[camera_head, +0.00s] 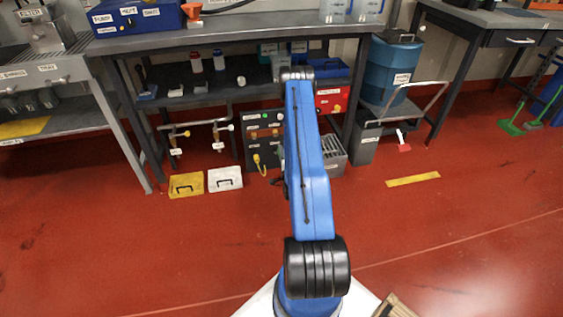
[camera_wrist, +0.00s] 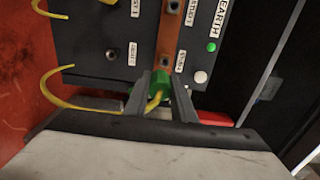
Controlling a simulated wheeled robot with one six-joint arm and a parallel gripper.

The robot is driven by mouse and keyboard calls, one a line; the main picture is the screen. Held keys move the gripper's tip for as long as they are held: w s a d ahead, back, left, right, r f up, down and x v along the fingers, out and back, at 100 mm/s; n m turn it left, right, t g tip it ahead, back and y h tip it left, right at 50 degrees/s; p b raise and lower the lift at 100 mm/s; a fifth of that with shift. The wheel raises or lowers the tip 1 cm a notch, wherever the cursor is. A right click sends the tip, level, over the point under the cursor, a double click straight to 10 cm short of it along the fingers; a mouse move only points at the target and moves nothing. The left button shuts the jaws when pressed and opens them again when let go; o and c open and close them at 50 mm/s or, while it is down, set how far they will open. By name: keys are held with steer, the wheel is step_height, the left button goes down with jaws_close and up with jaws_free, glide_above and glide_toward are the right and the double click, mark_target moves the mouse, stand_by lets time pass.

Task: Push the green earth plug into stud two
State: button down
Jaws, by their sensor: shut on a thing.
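In the wrist view my gripper (camera_wrist: 160,92) is shut on the green earth plug (camera_wrist: 161,77), with a finger on each side of it. A yellow cable (camera_wrist: 153,103) runs from the plug between the fingers. The plug is at the lower end of the copper-coloured bar (camera_wrist: 168,42), beside the lower stud label (camera_wrist: 180,61). Another stud (camera_wrist: 173,6) shows bare higher on the bar. In the head view my arm hides the gripper and plug.
The dark panel (camera_head: 262,128) stands under the bench (camera_head: 235,38). A green light (camera_wrist: 211,47) and a white knob (camera_wrist: 200,77) sit right of the bar. Yellow cable loops (camera_wrist: 62,88) hang at left. A red object (camera_wrist: 215,118) lies close by my right finger.

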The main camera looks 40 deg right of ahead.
steer(key=shift+s+a+r, duration=0.1)
steer(key=shift+r, duration=0.45)
steer(key=shift+x, duration=2.95)
steer(key=shift+x, duration=2.35)
steer(key=c, duration=1.4)
jaws_free()
steer(key=shift+a, duration=0.1)
steer(key=v, duration=1.7)
steer(key=shift+s, duration=0.25)
